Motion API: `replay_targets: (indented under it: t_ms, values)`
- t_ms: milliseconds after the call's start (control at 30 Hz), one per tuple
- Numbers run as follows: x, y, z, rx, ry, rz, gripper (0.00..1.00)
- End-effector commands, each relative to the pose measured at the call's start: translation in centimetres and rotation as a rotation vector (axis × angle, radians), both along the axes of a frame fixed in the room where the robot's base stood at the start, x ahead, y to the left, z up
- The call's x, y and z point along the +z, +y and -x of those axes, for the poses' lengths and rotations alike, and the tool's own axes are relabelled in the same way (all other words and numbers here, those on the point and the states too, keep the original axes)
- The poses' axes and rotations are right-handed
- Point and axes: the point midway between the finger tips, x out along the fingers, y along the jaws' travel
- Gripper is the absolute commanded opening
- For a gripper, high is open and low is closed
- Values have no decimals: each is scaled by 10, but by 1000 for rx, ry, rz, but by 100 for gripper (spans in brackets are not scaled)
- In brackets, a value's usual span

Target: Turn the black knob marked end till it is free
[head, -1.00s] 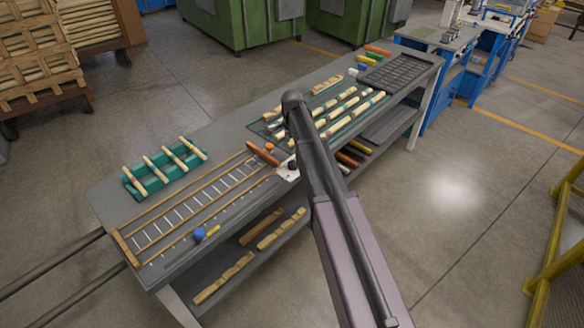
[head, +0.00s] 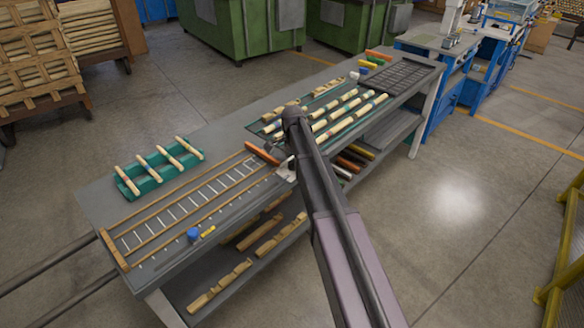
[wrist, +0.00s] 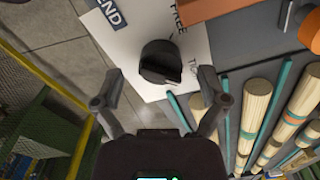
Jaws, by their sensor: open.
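The black knob (wrist: 160,62) stands on a white plate (wrist: 128,48) in the wrist view. I cannot tell how far above the plate the fingertips are. In the head view part of the white plate (head: 286,171) shows at the bench's front edge; my arm hides the knob.
In the head view the bench (head: 120,195) carries a ladder-like wooden gauge (head: 190,203), a green rack of spindles (head: 150,184) and a blue knob (head: 193,235).

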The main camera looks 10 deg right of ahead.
Motion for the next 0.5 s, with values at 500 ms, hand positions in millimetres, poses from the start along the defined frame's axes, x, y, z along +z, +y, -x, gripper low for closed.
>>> replay_targets:
  t_ms: [500]
  values:
    - [-11,0,0,0,0,0,93]
